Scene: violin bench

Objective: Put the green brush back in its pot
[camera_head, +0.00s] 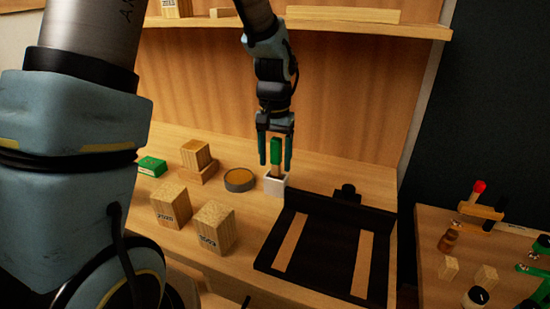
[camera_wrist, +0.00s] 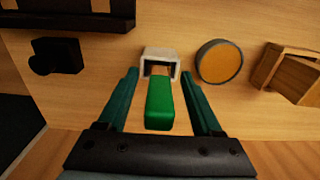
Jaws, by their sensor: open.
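The green brush (camera_head: 275,148) stands upright with its lower end in the small white pot (camera_head: 275,185) on the bench. My gripper (camera_head: 275,162) is above the pot, pointing down, with its fingers apart on either side of the brush's green handle. In the wrist view, the green brush (camera_wrist: 160,103) lies between my open gripper's (camera_wrist: 160,75) two fingers, with a gap on each side. The white pot (camera_wrist: 160,56) shows just beyond the brush. The brush's lower end is hidden inside the pot.
A round tin (camera_head: 239,180) stands close left of the pot. Wooden blocks (camera_head: 213,228) and a green box (camera_head: 151,166) are further left. A black tray (camera_head: 325,250) with wooden strips lies to the right. A shelf (camera_head: 350,25) runs above, behind my arm.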

